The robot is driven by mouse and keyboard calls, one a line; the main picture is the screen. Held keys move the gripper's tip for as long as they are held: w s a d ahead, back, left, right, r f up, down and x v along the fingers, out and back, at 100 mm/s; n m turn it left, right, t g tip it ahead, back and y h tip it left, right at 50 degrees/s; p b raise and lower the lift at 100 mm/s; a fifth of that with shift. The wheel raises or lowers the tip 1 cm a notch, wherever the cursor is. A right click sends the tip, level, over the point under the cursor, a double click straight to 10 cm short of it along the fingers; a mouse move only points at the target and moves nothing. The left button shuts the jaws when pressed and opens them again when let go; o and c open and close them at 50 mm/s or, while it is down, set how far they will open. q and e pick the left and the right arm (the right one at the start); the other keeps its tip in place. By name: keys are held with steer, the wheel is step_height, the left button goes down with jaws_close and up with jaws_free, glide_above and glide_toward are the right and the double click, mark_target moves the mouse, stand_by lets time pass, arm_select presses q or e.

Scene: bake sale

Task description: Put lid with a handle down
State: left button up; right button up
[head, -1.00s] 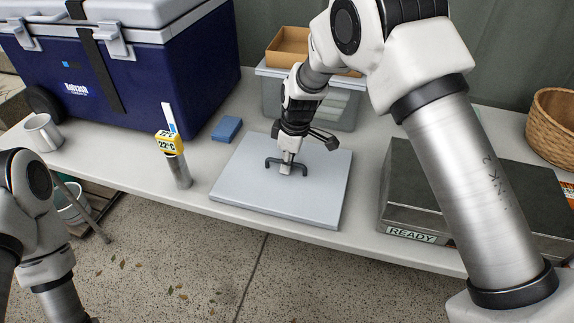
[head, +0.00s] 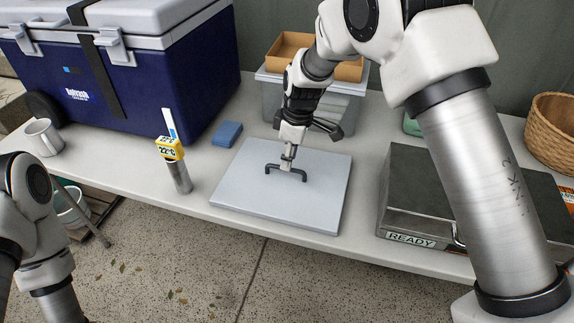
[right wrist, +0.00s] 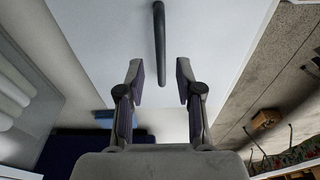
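The lid (head: 252,190) is a flat pale grey square panel lying on the white table, near the front edge. Its black bar handle (head: 287,172) stands up from its middle. My right gripper (head: 289,157) is just above the handle, pointing down. In the right wrist view the fingers of my right gripper (right wrist: 159,82) are apart, with the handle (right wrist: 159,45) in line with the gap and not touching either finger. My left arm shows at the lower left, but its gripper is out of view.
A blue cooler (head: 150,75) stands at the back left. A thermometer in a metal cylinder (head: 180,178), a blue sponge (head: 227,134) and a mug (head: 44,137) are left of the lid. A dark metal box labelled READY (head: 410,195) is to the right. A clear bin (head: 340,105) stands behind.

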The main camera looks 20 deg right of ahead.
mark_target(293, 169)
step_height(293, 169, up, 8)
steer(key=shift+s+d+f+p, duration=0.25)
steer(key=shift+s+d+p, duration=0.05)
steer(key=shift+d+p, duration=0.1)
